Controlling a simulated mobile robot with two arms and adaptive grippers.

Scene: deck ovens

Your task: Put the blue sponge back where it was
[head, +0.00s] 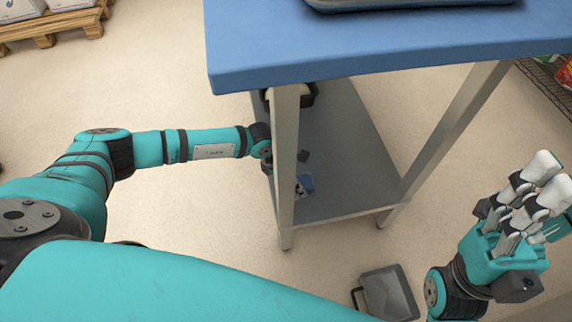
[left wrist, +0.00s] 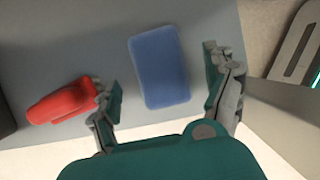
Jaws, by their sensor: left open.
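The blue sponge (left wrist: 160,66) lies flat on the grey lower shelf (head: 345,150) under the blue-topped table. In the head view a small part of the sponge (head: 307,183) shows beside the table leg. My left gripper (left wrist: 158,72) is open, with one finger on each side of the sponge and visible gaps between fingers and sponge. In the head view the left gripper (head: 300,170) is partly hidden behind the leg. My right gripper (head: 543,180) is at the right, away from the table; whether it is open or shut is unclear.
A red object (left wrist: 62,102) lies on the shelf by the left finger. A table leg (head: 285,165) stands close to my left wrist. A dark container (head: 308,94) is farther back on the shelf. A grey bin (head: 388,292) is on the floor.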

